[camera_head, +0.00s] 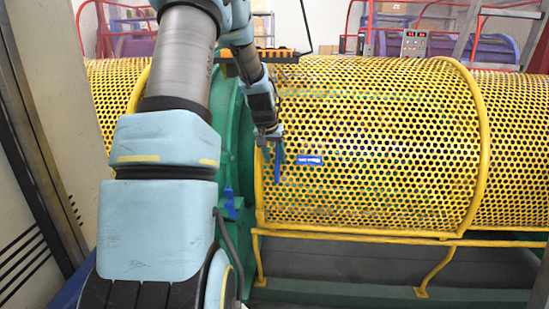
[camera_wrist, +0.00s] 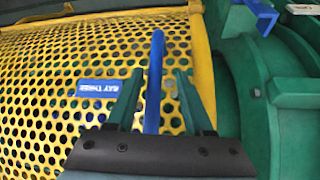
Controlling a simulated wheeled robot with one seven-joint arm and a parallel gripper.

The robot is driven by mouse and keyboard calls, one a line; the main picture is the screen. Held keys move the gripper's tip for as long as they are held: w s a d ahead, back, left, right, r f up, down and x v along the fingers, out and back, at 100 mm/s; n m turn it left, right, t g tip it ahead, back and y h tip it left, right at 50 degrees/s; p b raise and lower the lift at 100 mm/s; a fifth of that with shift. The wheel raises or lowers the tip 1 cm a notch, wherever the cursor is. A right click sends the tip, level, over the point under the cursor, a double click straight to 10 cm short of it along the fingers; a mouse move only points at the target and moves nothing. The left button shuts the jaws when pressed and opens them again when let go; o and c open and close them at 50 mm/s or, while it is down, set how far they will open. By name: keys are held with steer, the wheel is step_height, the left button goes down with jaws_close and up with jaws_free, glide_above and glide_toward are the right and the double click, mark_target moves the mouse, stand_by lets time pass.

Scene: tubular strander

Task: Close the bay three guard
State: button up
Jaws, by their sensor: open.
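The bay three guard (camera_head: 375,140) is a yellow perforated curved cover with a yellow frame, lying over the green machine parts in the head view. Its blue label (camera_head: 309,160) also shows in the wrist view (camera_wrist: 100,88) and reads bay three. A blue upright handle (camera_head: 277,165) is at the guard's left end. In the wrist view the handle (camera_wrist: 154,75) stands between the two green fingers of my gripper (camera_wrist: 158,80). The fingers are apart, with gaps on both sides of the handle. In the head view my gripper (camera_head: 270,138) is at the handle's top.
A yellow rail (camera_head: 370,239) on legs runs below the guard. Another perforated guard (camera_head: 515,140) adjoins on the right. A green ring frame (camera_head: 238,120) with a blue piece (camera_head: 229,204) stands left of the guard. A pale cabinet (camera_head: 30,160) is at far left.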

steer(key=shift+r, duration=0.1)
steer(key=b+v, duration=0.1)
steer(key=v, duration=0.9)
steer(key=shift+r, duration=0.3)
steer(key=shift+s+a, duration=0.1)
steer(key=s+a+f+n+g+y+p, duration=0.1)
steer(key=s+a+f+p, duration=0.1)
steer(key=s, duration=1)
steer(key=s+a+f+n+g+p, duration=0.1)
steer(key=s+a+f+p, duration=0.1)
steer(key=s, duration=1.1)
steer(key=shift+s+a+f+g+y, duration=0.2)
steer(key=shift+a+f+g+y, duration=0.15)
steer(key=shift+a+f, duration=0.45)
steer(key=shift+d, duration=0.1)
steer(key=shift+c, duration=0.2)
